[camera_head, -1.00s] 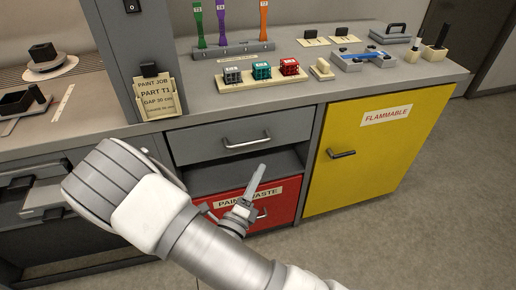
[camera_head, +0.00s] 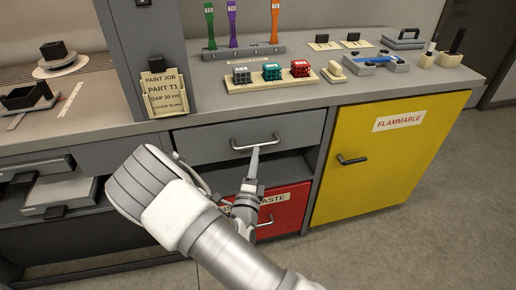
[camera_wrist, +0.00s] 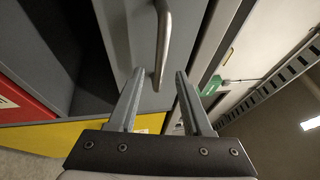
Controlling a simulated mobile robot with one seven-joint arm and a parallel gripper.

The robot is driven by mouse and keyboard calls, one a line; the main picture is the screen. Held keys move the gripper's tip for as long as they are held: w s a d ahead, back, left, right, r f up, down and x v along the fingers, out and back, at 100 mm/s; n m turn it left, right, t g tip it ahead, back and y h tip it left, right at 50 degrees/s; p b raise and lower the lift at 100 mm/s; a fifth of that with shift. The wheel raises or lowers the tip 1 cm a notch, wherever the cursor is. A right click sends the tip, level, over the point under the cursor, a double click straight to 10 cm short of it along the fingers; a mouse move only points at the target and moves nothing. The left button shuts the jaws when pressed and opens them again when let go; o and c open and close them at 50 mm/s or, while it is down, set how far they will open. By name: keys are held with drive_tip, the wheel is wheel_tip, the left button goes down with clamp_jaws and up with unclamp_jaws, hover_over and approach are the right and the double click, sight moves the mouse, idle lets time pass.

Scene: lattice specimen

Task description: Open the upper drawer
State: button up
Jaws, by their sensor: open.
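The upper drawer (camera_head: 205,144) is a grey front under the counter, and it looks shut. Its silver bar handle (camera_head: 255,143) runs across the front. In the wrist view the handle (camera_wrist: 163,40) stands out from the grey drawer front (camera_wrist: 121,35). My gripper (camera_head: 254,156) is just below and in front of the handle in the head view. In the wrist view my gripper (camera_wrist: 160,76) is open, and the near end of the handle shows between its fingertips. The fingers do not visibly grip it. My arm covers part of the space below the drawer.
Below the drawer are an open dark shelf and a red paint-waste front (camera_head: 285,210). A yellow flammable cabinet (camera_head: 395,155) stands to the right. The counter (camera_head: 210,112) above holds coloured cubes (camera_head: 272,71) and a sign holder (camera_head: 163,95). Floor at right is clear.

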sight(258, 144)
drive_tip(key=b+x, duration=0.1)
drive_tip(key=x, duration=0.4)
drive_tip(key=shift+w+r, duration=0.15)
drive_tip(key=shift+w, duration=0.25)
clamp_jaws()
idle(1.0)
